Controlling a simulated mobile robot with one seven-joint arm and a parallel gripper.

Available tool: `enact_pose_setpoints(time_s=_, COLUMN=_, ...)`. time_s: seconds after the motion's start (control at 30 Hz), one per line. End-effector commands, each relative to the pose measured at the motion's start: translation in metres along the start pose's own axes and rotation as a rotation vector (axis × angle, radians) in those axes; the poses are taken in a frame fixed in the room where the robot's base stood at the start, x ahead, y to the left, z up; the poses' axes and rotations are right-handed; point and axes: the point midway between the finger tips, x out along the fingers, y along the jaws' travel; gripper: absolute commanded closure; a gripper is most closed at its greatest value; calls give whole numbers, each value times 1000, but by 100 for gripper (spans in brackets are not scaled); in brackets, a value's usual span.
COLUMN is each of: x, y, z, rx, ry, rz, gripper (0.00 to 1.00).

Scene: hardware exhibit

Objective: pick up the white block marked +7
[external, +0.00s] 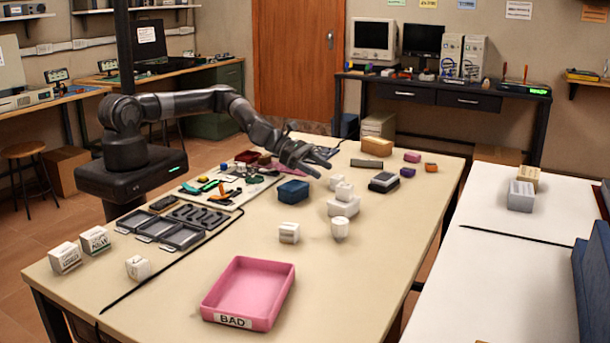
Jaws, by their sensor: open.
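Several white blocks are on the long beige table, and I cannot read a +7 on any of them. One small white block (289,233) stands at mid-table, with a rounded white piece (340,229) to its right. Small white pieces (343,190) sit on a larger white block (342,207) farther back. Another small white block (138,268) is at the front left, near two larger white blocks with dark lettering (66,258) (95,240). My gripper (325,163) is open and empty, above the table behind the stacked white pieces.
A pink tray labelled BAD (208,302) is at the front. A blue box (293,192) and a dark grey block (384,182) flank the stacked white pieces. Grey trays (182,236) and a board of tools lie left. The right front of the table (370,280) is clear.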

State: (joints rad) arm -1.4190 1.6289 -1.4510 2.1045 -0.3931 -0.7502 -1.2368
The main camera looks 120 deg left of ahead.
Motion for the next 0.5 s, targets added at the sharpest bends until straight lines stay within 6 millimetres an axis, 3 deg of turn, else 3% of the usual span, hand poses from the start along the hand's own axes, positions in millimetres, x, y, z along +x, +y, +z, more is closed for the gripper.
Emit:
enact_pose_setpoints(time_s=0.1, x=20, y=0, z=0, rx=-1, ry=0, rz=-1, gripper=38)
enact_pose_setpoints(time_s=0.37, x=41, y=1, z=0, rx=-2, ry=1, rz=-1, gripper=38)
enact_pose_setpoints(time_s=0.5, x=62, y=3, z=1, rx=-3, ry=1, rz=-1, gripper=38)
